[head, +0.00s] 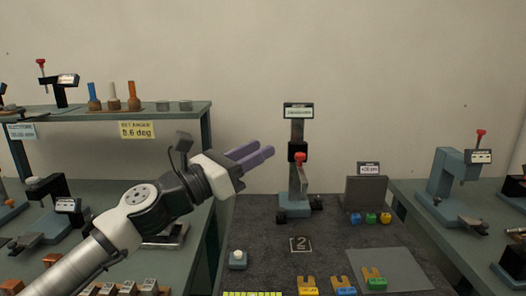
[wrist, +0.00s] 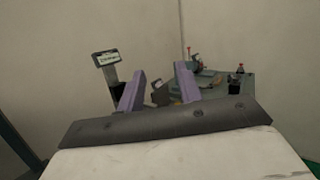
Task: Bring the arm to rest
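My gripper (head: 254,154) is raised in the air in the head view, left of the central gauge stand, with its purple fingers pointing right. In the wrist view both purple fingers (wrist: 158,88) stand apart with a clear gap, and nothing is held between them. My arm reaches up from the lower left, over the left bench. The gripper appears clear of the bench and the shelf, touching nothing that I can see.
A gauge stand (head: 297,165) with a display stands on the dark middle table (head: 262,222). A grey block (head: 366,190), coloured cubes and forked pieces (head: 307,285) are to its right and front. A shelf (head: 60,115) is at left; another bench (head: 425,215) with a gauge is at right.

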